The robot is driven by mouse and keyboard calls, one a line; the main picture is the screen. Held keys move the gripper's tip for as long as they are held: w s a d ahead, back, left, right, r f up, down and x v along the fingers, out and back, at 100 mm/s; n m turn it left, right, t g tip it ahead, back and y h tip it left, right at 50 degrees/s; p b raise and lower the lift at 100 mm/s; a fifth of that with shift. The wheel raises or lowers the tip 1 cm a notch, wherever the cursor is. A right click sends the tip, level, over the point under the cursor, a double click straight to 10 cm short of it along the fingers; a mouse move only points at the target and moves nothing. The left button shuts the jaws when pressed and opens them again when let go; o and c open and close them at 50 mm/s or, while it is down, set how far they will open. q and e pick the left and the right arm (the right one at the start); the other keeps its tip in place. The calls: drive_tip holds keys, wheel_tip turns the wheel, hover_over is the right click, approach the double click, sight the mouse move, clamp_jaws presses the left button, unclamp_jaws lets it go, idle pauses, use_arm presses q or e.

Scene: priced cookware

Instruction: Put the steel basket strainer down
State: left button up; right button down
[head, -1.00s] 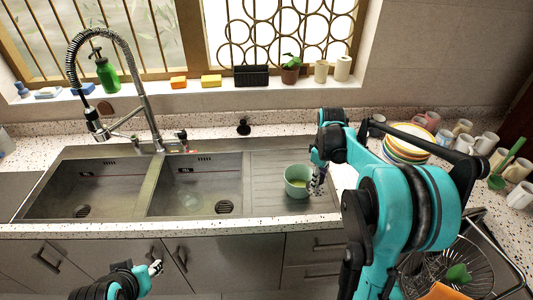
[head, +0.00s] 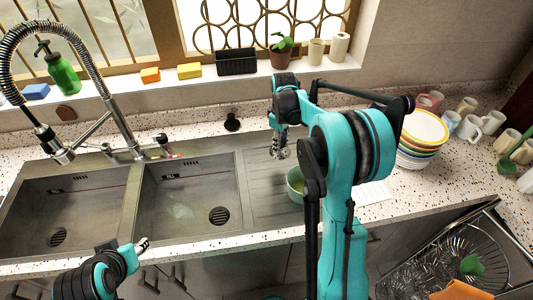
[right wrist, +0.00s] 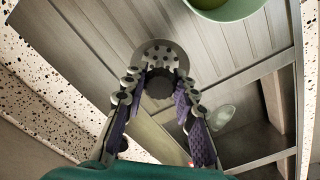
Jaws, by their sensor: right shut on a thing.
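The steel basket strainer (right wrist: 157,50) is a small perforated metal disc with a dark centre. My right gripper (right wrist: 161,80) is shut on it. In the head view the strainer (head: 281,154) shows at the tips of my right gripper (head: 279,146), over the back part of the ribbed steel drainboard (head: 262,205). I cannot tell whether it touches the drainboard. My left gripper (head: 142,244) is at the lower left, in front of the counter edge, with nothing visible in it; its finger opening is unclear.
A green bowl (head: 295,183) stands on the drainboard, partly hidden by my right arm; the right wrist view shows its edge (right wrist: 228,10). Two sink basins (head: 188,205) lie to the left. A small black fitting (head: 232,122) stands behind. Stacked bowls (head: 424,130) and mugs stand right.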

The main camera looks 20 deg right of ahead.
drive_tip(key=shift+w+a+f+b, duration=0.3)
drive_tip(key=shift+w+a+f, duration=0.3)
drive_tip(key=shift+f, duration=0.6)
drive_tip(key=shift+w+a+f+b, duration=0.3)
drive_tip(key=shift+w+a+f, duration=0.15)
drive_tip(key=shift+w+f, duration=0.6)
drive_tip(key=shift+w+a+f+b, duration=0.3)
drive_tip(key=shift+w+a+f, duration=0.2)
drive_tip(key=shift+f, duration=0.9)
drive_tip(key=c, duration=1.2)
unclamp_jaws()
drive_tip(key=shift+f, duration=0.15)
